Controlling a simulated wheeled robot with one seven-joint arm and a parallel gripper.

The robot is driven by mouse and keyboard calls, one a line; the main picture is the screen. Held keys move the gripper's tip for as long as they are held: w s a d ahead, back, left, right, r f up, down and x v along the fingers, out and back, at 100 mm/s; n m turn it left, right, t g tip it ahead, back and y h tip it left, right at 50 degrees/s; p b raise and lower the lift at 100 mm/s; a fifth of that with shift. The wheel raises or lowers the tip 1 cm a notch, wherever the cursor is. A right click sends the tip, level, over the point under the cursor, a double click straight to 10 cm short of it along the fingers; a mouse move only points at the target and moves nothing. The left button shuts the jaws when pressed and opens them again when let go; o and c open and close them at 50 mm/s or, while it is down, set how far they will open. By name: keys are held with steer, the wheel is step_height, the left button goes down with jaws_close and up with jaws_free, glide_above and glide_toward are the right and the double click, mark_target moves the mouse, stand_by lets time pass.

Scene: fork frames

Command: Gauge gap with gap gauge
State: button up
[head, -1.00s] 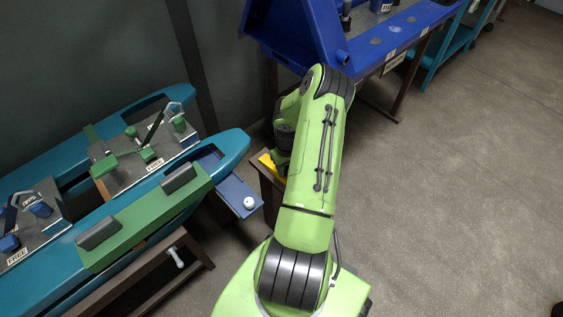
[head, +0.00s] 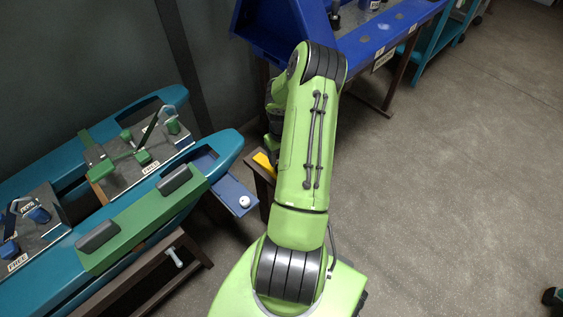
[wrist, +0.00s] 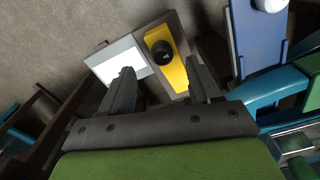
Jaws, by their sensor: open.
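A yellow flat piece with a round black knob, likely the gap gauge (wrist: 175,76), lies on a small brown stand in the wrist view. A yellow edge of it also shows in the head view (head: 264,162), beside my arm. My gripper (wrist: 160,78) is open and empty, with its two dark fingers pointing toward the yellow piece. The knob shows beyond and between the fingertips; I cannot tell the distance. In the head view my arm hides most of the gripper. Teal fork frames (head: 222,146) lie at left, with a green and grey fixture (head: 143,157) across them.
A white-faced grey plate (wrist: 119,60) lies beside the yellow piece on the stand (wrist: 178,24). A blue panel with a white knob (head: 244,202) sticks out near the fork end. A blue workbench (head: 350,50) stands behind my arm.

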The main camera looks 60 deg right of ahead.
step_height(320, 180, up, 8)
steer(key=p, duration=0.1)
steer(key=shift+r+p, duration=0.2)
steer(key=shift+p, duration=0.15)
